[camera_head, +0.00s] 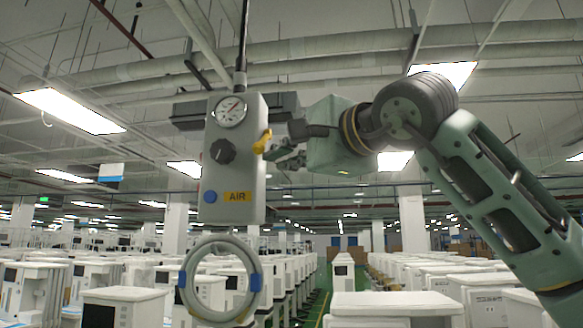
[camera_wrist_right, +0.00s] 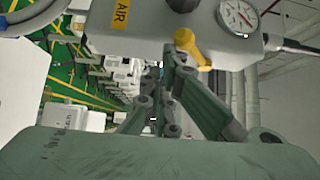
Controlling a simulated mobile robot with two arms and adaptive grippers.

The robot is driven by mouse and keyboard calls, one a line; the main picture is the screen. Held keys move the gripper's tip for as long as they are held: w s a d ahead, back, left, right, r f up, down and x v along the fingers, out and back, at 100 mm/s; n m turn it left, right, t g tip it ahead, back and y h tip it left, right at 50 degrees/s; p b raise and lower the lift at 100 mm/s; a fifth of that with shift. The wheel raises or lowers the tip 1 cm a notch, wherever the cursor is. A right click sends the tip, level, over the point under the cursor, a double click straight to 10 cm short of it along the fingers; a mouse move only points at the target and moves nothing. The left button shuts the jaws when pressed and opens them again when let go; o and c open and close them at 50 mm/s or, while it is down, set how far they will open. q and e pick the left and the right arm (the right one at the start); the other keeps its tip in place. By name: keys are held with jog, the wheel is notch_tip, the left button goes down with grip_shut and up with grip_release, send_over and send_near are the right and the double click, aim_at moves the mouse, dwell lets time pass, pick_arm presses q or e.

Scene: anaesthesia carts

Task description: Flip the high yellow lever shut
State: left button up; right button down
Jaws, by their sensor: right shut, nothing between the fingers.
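The yellow lever (camera_head: 262,141) sits on the right side of a grey hanging box (camera_head: 231,165) marked AIR. In the right wrist view the lever (camera_wrist_right: 190,46) sticks out from the box's side towards my fingers. My right gripper (camera_head: 277,152) is shut and empty, with its fingertips close beside the lever. In the wrist view the fingers of my right gripper (camera_wrist_right: 172,58) point at the box near the lever. Whether they touch the lever I cannot tell. My left gripper is not in view.
The box carries a gauge (camera_head: 230,111), a black knob (camera_head: 222,151) and a blue button (camera_head: 210,196). A coiled hose (camera_head: 255,282) hangs below it. Many white carts (camera_head: 124,307) stand in rows on the floor behind. Pipes cross the ceiling above.

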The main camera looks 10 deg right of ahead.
jog(key=shift+s+a+r+p, duration=0.25)
jog(key=shift+s+r+p, duration=0.25)
jog(key=shift+p, duration=0.05)
jog(key=shift+s+a+r+p, duration=0.2)
jog(key=shift+s+r+p, duration=0.25)
jog(key=shift+p, duration=0.1)
notch_tip(320, 180, down, 4)
jog(key=d+b, duration=0.2)
jog(key=b, duration=0.1)
jog(key=s+d+r, duration=0.4)
jog(key=d+r, duration=0.1)
jog(key=r, duration=0.2)
jog(key=shift+s+d+r, duration=0.2)
jog(key=shift+s+d, duration=0.05)
jog(key=shift+d, duration=0.1)
jog(key=shift+s+a, duration=0.1)
jog(key=shift+s, duration=0.05)
